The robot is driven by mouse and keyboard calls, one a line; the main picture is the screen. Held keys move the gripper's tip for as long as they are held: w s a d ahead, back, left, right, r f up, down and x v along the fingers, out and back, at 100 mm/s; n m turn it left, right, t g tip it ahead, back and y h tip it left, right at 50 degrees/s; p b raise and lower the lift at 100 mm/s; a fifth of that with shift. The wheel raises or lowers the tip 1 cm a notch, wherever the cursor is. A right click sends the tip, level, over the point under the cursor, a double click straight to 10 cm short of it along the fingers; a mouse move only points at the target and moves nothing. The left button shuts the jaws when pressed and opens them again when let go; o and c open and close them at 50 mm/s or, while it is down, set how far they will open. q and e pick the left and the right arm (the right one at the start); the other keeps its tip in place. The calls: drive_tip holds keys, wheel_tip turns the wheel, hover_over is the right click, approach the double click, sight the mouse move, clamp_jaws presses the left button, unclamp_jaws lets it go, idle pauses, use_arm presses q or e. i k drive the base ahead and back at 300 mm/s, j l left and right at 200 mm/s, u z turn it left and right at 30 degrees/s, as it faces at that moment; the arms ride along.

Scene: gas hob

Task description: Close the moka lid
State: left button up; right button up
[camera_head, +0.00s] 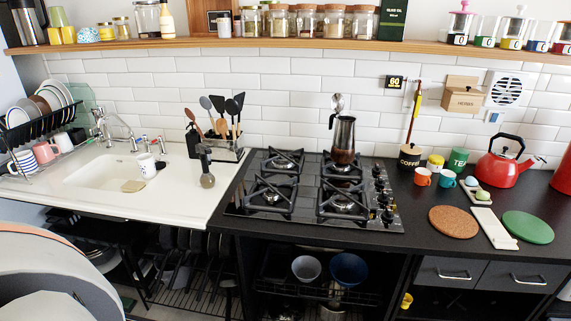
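The moka pot (343,135) stands upright on the back right burner of the gas hob (318,195). It has a metallic upper part, a brownish lower part and a dark handle on its left. A shiny rounded piece (337,102) stands up above its top and looks like the raised lid, though it is too small to be sure. Neither of my grippers is in view, and nothing is touching the pot.
The other burners are empty. Left of the hob are a utensil holder (222,145) and the sink (100,172). To the right are the coffee jar (409,157), cups, a red kettle (498,166), a cork mat (453,221) and a green mat (528,227). A jar-lined shelf (300,43) runs above.

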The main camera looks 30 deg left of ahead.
sight(337, 102)
drive_tip(key=u, duration=0.2)
drive_tip(key=j+z, duration=0.1)
drive_tip(key=j, duration=0.5)
drive_tip(key=j+z, duration=0.1)
drive_tip(key=j, duration=0.45)
drive_tip(key=k+j+z, duration=0.15)
drive_tip(key=j, duration=0.4)
drive_tip(key=j+z, duration=0.1)
drive_tip(key=j, duration=0.5)
drive_tip(key=k+j+z, duration=0.1)
drive_tip(key=j, duration=0.45)
drive_tip(key=k+j+z, duration=0.1)
drive_tip(key=j, duration=0.45)
drive_tip(key=k+j+z, duration=0.15)
drive_tip(key=j, duration=0.4)
drive_tip(key=k+j+z, duration=0.1)
drive_tip(key=j, duration=0.4)
drive_tip(key=k, duration=0.1)
